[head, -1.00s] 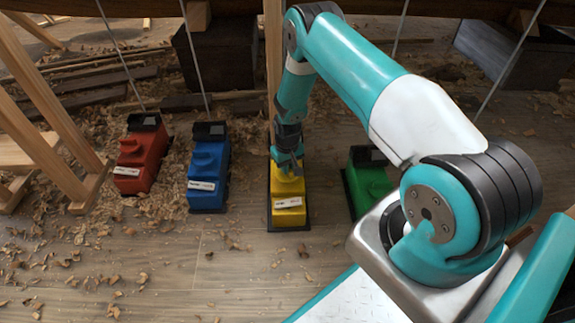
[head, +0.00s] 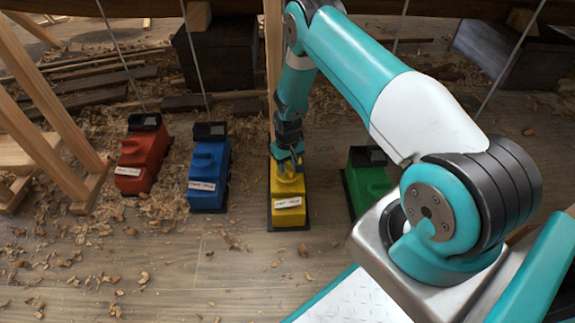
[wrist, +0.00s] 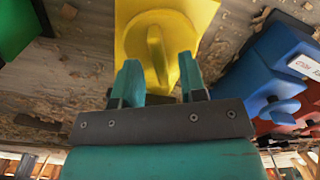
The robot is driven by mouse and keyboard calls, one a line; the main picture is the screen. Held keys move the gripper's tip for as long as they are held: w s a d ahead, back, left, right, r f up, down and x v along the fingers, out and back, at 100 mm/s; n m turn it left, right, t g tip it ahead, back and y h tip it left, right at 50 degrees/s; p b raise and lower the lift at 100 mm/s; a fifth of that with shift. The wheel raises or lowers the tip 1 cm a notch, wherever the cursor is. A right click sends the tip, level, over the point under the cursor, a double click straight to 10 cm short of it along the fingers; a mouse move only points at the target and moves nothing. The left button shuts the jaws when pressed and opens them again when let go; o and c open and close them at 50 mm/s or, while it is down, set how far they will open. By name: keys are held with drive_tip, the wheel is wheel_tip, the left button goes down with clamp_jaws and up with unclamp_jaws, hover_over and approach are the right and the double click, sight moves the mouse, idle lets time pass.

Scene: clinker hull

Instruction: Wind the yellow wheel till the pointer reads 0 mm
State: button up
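The yellow box (head: 289,188) stands on the floor in the middle of the head view, with a pale label on its near face. Its yellow wheel (wrist: 155,47) shows in the wrist view as a round knob with a raised bar across it. My gripper (wrist: 159,72) is open, its two teal fingers apart on either side of the bar's near end, with gaps visible. In the head view my gripper (head: 289,162) is at the top of the yellow box and hides part of the wheel. I cannot make out a pointer or a scale, and the label is too small to read.
A red box (head: 141,160) and a blue box (head: 209,170) stand to the left, a green box (head: 366,182) to the right, partly behind my arm. Thin rods rise from the boxes. Wooden trestle legs (head: 50,135) stand at left. Shavings litter the floor; the front floor is open.

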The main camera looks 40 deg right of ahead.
sight(287, 167)
wheel_tip(287, 167, up, 16)
drive_tip(key=p, duration=0.6)
drive_tip(key=shift+f, duration=0.15)
drive_tip(key=f+b, duration=0.1)
drive_tip(key=b, duration=0.4)
drive_tip(key=shift+b, duration=0.4)
drive_tip(key=shift+r+b, duration=0.15)
drive_tip(key=shift+b, duration=0.15)
wheel_tip(287, 167, down, 17)
drive_tip(key=b, duration=0.8)
drive_tip(key=shift+r+b, duration=0.15)
drive_tip(key=shift+b, duration=0.25)
